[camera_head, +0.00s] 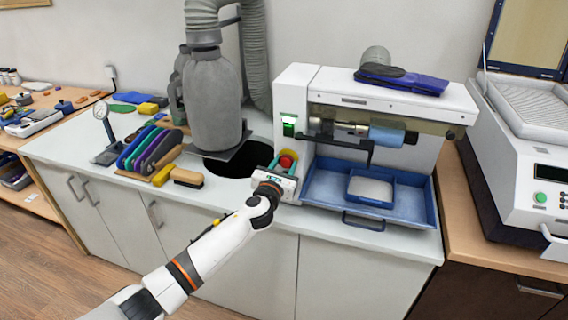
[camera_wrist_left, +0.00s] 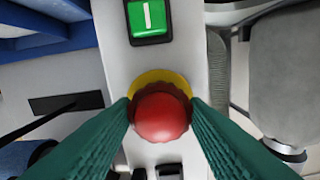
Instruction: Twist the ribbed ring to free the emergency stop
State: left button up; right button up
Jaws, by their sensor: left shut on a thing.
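The red emergency stop (camera_head: 286,161) sits on the front of the white machine (camera_head: 293,92), below a green switch. In the left wrist view the emergency stop (camera_wrist_left: 161,115) is a round red knob with a ribbed rim, in front of a yellow disc (camera_wrist_left: 158,77). My left gripper (camera_head: 285,165) reaches it from the front. Its two green fingers touch the ribbed rim from both sides, shut on it. The fingers and the knob hide part of the yellow disc. My right gripper is not in view.
The green switch (camera_head: 289,126) is above the knob. A blue tray (camera_head: 318,184) is to the right, under the machine's roller. A grey dust hood (camera_head: 213,95) stands to the left over a dark round opening (camera_head: 228,166). Brushes and coloured tools lie further left.

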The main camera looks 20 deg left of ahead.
pick_arm(q)
jog(key=shift+r+m+p, duration=0.15)
jog(key=shift+m+p, duration=0.2)
jog(key=shift+m, duration=0.35)
jog(key=shift+s, duration=0.25)
jog(key=shift+f, duration=0.2)
jog(key=o, duration=0.8)
jog(key=shift+s, duration=0.1)
